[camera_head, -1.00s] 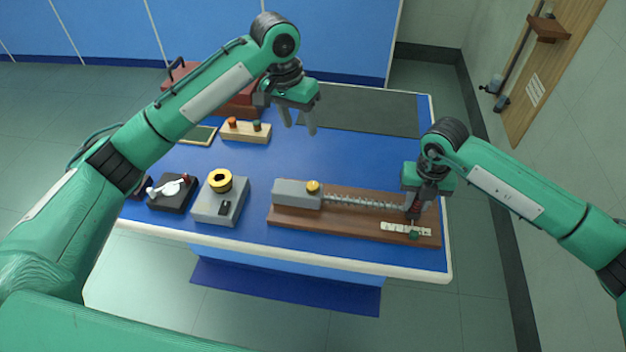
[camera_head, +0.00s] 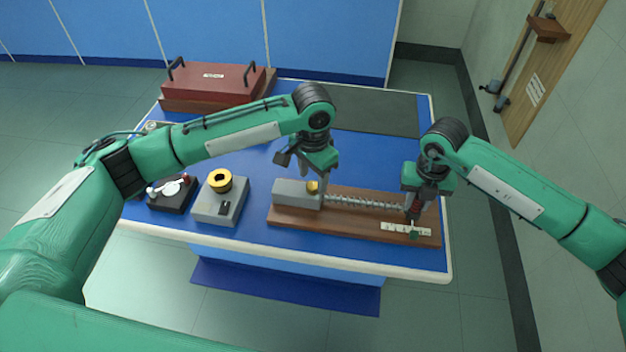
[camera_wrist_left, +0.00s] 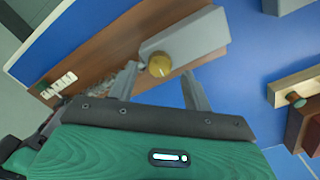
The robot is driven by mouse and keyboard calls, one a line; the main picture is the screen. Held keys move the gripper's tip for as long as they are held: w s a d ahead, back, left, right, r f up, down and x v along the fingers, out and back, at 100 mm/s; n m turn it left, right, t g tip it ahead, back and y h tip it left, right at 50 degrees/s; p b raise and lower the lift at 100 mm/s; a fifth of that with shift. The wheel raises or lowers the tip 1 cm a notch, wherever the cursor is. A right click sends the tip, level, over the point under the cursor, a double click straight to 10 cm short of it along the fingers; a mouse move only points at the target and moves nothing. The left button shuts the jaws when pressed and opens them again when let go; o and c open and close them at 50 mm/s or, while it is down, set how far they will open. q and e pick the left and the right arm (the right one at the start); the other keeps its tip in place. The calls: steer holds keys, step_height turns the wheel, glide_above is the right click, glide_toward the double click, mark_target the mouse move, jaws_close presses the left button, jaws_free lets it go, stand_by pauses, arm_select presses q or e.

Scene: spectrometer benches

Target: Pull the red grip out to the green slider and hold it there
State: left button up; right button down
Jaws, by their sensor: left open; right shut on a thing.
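The spring device lies on a wooden base (camera_head: 340,226), with a grey block (camera_head: 290,193) at its left end and a stretched spring (camera_head: 365,201) running right. The red grip (camera_head: 414,209) is at the spring's right end, mostly hidden by my right gripper (camera_head: 416,212), which is shut on it. The green slider (camera_head: 414,235) sits at the white scale (camera_head: 396,228), just in front of the grip. A yellow knob (camera_head: 312,187) tops the grey block; it also shows in the left wrist view (camera_wrist_left: 159,65). My left gripper (camera_head: 312,186) is open above the knob, not clearly touching it.
A grey box with a yellow ring (camera_head: 220,205) and a small dark device (camera_head: 172,193) stand left of the base. A red case (camera_head: 215,85) is at the back left. A dark mat (camera_head: 375,110) at the back right is bare.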

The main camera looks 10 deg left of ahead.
arm_select(q)
steer(key=shift+f, duration=1.15)
steer(key=c, duration=1)
steer(key=shift+o, duration=0.2)
steer(key=shift+m, duration=0.4)
steer(key=m, duration=0.3)
steer(key=shift+m, duration=0.3)
steer(key=shift+r+m, duration=0.1)
steer(key=shift+m, duration=1.9)
steer(key=shift+w+m, duration=0.1)
steer(key=shift+m, duration=0.2)
